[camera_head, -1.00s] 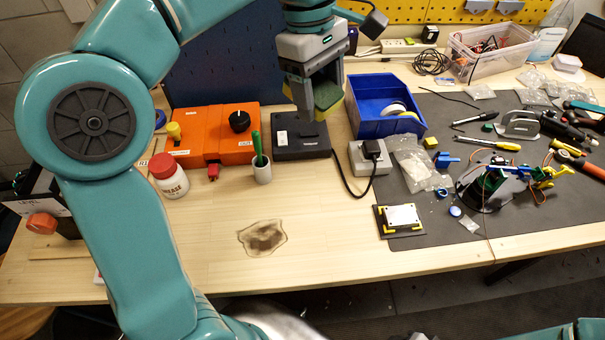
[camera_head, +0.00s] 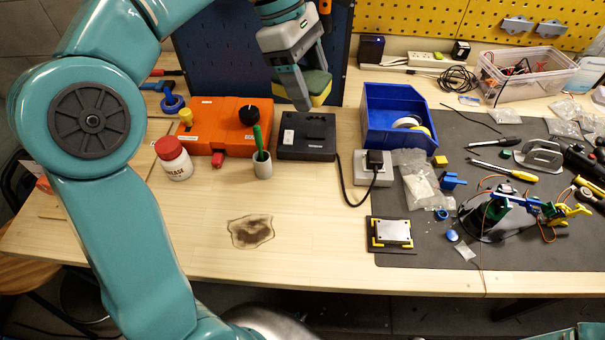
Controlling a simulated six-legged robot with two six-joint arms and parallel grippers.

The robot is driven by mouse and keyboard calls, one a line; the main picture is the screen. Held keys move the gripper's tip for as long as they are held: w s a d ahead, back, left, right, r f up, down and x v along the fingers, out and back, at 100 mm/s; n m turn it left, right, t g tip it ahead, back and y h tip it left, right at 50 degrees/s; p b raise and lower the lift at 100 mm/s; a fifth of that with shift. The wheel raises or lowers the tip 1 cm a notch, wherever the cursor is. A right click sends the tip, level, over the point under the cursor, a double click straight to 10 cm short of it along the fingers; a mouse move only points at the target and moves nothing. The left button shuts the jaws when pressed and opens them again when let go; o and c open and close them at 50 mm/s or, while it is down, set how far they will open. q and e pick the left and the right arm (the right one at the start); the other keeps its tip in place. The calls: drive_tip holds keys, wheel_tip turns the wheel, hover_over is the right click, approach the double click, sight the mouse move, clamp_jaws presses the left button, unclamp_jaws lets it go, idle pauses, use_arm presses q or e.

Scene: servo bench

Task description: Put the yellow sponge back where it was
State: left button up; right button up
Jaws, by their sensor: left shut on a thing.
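My left gripper (camera_head: 308,90) is shut on the yellow sponge (camera_head: 319,98), which has a dark green layer and a yellow layer. It holds the sponge in the air, in front of the dark blue panel and above the black box (camera_head: 306,136) on the bench. One finger hides part of the sponge. A brown stain (camera_head: 251,231) lies on the bare wood at the front of the bench. My right gripper is not in view.
A blue bin (camera_head: 397,113) and a grey plug box (camera_head: 373,168) stand right. The front wood is mostly clear.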

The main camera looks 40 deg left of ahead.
use_arm(q)
drive_tip(key=f+b, duration=0.1)
drive_tip(key=f, duration=0.5)
drive_tip(key=f+b, duration=0.1)
drive_tip(key=f, duration=0.6)
drive_tip(key=f+b, duration=0.2)
drive_tip(key=f, duration=0.5)
drive_tip(key=shift+a, duration=0.3)
drive_tip(key=shift+d+r, duration=0.1)
drive_tip(key=shift+f, duration=0.65)
drive_tip(key=o, duration=0.8)
